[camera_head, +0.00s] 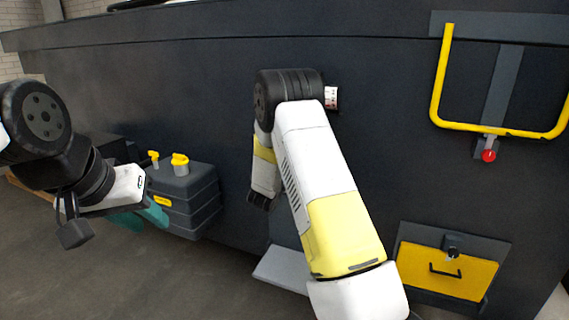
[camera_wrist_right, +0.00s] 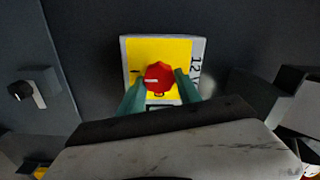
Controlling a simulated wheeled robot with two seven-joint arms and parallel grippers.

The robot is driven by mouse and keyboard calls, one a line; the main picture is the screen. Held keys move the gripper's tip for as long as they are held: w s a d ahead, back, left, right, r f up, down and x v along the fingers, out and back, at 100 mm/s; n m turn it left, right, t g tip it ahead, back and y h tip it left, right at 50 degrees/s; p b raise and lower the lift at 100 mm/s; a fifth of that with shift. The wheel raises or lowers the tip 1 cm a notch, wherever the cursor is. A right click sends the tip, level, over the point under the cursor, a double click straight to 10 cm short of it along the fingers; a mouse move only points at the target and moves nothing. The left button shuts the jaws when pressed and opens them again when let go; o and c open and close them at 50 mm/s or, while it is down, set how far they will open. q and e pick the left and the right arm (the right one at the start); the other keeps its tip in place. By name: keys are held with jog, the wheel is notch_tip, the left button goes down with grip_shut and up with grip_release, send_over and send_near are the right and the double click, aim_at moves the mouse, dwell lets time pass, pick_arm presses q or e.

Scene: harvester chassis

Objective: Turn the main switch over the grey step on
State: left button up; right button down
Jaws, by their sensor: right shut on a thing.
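The main switch has a red knob (camera_wrist_right: 158,77) on a yellow plate (camera_wrist_right: 178,48) with a grey border marked "12 V", fixed to the dark chassis wall. In the right wrist view, the teal fingers of my right gripper (camera_wrist_right: 159,88) lie on both sides of the knob and are shut on it. In the head view my right arm hides this gripper and the knob. The grey step (camera_head: 283,268) shows low on the wall, partly behind my right arm. My left gripper (camera_head: 140,217) hangs at the left, away from the switch; its finger gap is unclear.
A dark tank (camera_head: 188,196) with yellow caps stands behind my left gripper. At the right are a yellow rail (camera_head: 437,85), a red knob on a bracket (camera_head: 488,156) and a yellow drawer-like panel (camera_head: 465,277). The floor (camera_head: 180,275) at lower left is clear.

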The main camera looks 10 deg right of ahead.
dwell(0.3)
jog(key=c, duration=0.8)
grip_release()
jog(key=shift+c, duration=0.2)
jog(key=v, duration=0.7)
jog(key=shift+s+a, duration=0.25)
jog(key=shift+s, duration=0.1)
